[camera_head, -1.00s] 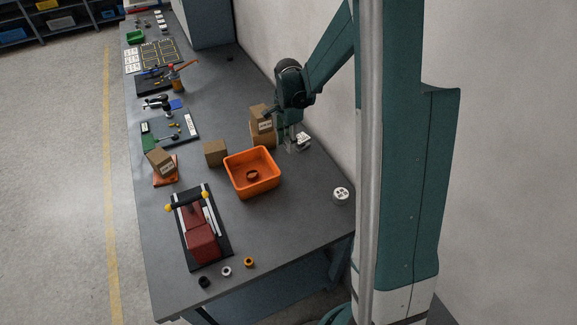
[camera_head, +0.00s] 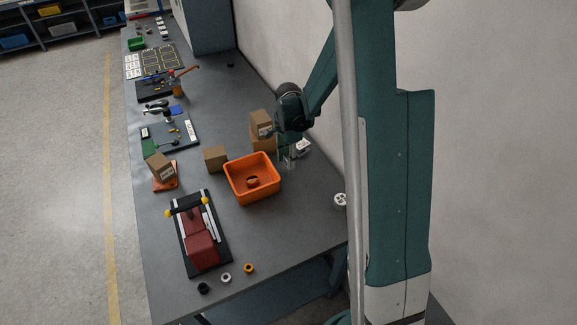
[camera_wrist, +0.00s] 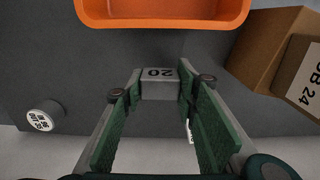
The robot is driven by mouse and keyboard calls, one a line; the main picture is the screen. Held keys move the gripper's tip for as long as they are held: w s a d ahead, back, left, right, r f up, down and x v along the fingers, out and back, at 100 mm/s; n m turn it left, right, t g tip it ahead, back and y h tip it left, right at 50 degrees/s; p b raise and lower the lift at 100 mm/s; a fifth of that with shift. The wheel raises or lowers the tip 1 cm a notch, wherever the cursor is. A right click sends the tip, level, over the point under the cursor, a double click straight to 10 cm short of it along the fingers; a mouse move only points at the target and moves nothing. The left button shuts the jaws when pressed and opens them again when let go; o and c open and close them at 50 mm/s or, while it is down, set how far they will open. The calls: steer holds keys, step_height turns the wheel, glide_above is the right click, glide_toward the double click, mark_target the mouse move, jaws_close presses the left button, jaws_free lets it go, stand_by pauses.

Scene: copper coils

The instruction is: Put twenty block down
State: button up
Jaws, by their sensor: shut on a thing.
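The twenty block is a small grey block with a dark "20" on its top (camera_wrist: 159,85), seen upside down in the wrist view. It sits between my gripper's green-padded fingertips (camera_wrist: 160,92), and my gripper is shut on it. The wrist view does not clearly show whether the block touches the table. In the head view my gripper (camera_head: 288,162) points down close above the table, right of the orange bin. The block is too small to make out there.
The orange bin (camera_head: 258,196) is close by; its wall (camera_wrist: 165,22) crosses the top of the wrist view. Stacked cardboard boxes (camera_head: 261,124) stand just behind. A white round piece (camera_wrist: 46,115) and a small white item (camera_head: 303,146) lie near.

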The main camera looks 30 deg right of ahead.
mark_target(288, 157)
steer(key=shift+f, duration=0.15)
steer(key=shift+f, duration=1.7)
steer(key=shift+f, duration=0.15)
steer(key=o, duration=1.2)
steer(key=shift+r, duration=6.15)
steer(key=shift+r, duration=0.1)
